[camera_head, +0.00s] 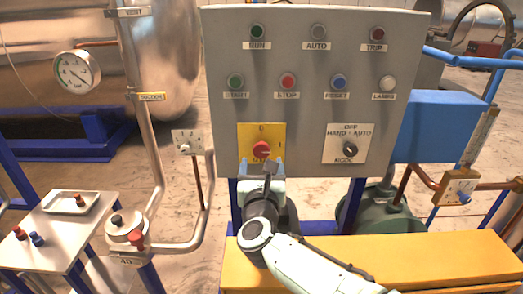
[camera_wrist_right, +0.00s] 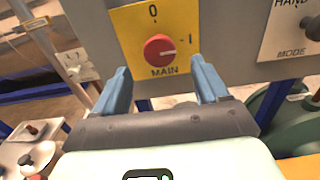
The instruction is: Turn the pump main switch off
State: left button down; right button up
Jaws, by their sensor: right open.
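The pump main switch is a red round knob (camera_head: 261,149) on a yellow plate (camera_head: 275,131) at the lower left of the grey control panel. In the right wrist view the knob (camera_wrist_right: 159,50) has a pale mark pointing right, toward the "I"; "0" is at the top of the plate (camera_wrist_right: 125,20) and "MAIN" is below the knob. My right gripper (camera_head: 261,164) is open, its blue fingers just below and in front of the knob. In the wrist view the fingers (camera_wrist_right: 160,70) are spread wider than the knob, with nothing between them. My left gripper is out of view.
The grey panel (camera_head: 310,107) carries several lamps and buttons. The MODE selector (camera_head: 350,149) is right of the main switch. A yellow bench surface (camera_head: 430,262) lies below. Pipes and a small valve plate (camera_head: 187,142) stand left, beside a side table (camera_head: 58,232).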

aim_at(262, 153)
jog(key=shift+w+p, duration=0.65)
jog(key=shift+w, duration=1.75)
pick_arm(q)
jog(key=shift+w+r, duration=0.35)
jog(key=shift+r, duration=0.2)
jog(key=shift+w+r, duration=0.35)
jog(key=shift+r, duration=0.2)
pick_arm(e)
jog(key=c, duration=1.1)
jog(key=shift+o, duration=0.2)
